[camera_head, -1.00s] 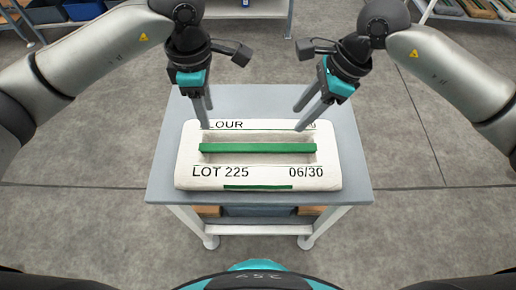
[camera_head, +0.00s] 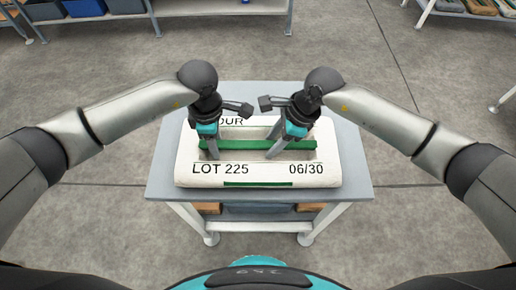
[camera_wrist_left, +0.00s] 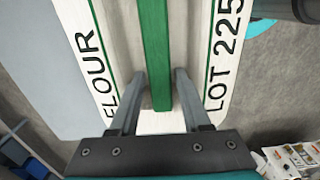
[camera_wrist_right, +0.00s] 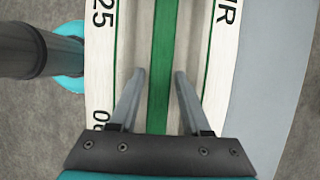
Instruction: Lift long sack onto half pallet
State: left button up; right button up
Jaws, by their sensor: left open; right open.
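The long sack (camera_head: 258,178) is a white flour sack with black print. It lies flat on a small grey table in the head view, with a green strip (camera_head: 258,146) along its middle. My left gripper (camera_head: 212,152) is open over the sack's left part, its fingers on either side of the green strip in the left wrist view (camera_wrist_left: 155,80). My right gripper (camera_head: 279,152) is open over the right part, its fingers also straddling the strip in the right wrist view (camera_wrist_right: 158,80). Whether the fingers touch the sack is unclear. No half pallet is recognisable.
The grey table (camera_head: 352,180) has narrow bare margins around the sack and a lower shelf holding boxes. A rack with blue bins (camera_head: 80,8) stands at the back left, and another shelf (camera_head: 470,10) at the back right. The floor between is clear.

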pick_arm(q)
jog(key=shift+f, duration=0.5)
pick_arm(e)
jog(key=shift+a+f, duration=0.2)
jog(key=shift+f, duration=0.25)
pick_arm(q)
grip_shut()
pick_arm(e)
grip_shut()
dwell(0.4)
pick_arm(q)
jog(key=shift+w+r, duration=0.15)
jog(key=shift+r, duration=0.05)
pick_arm(e)
jog(key=shift+w+r, duration=0.15)
jog(key=shift+r, duration=0.05)
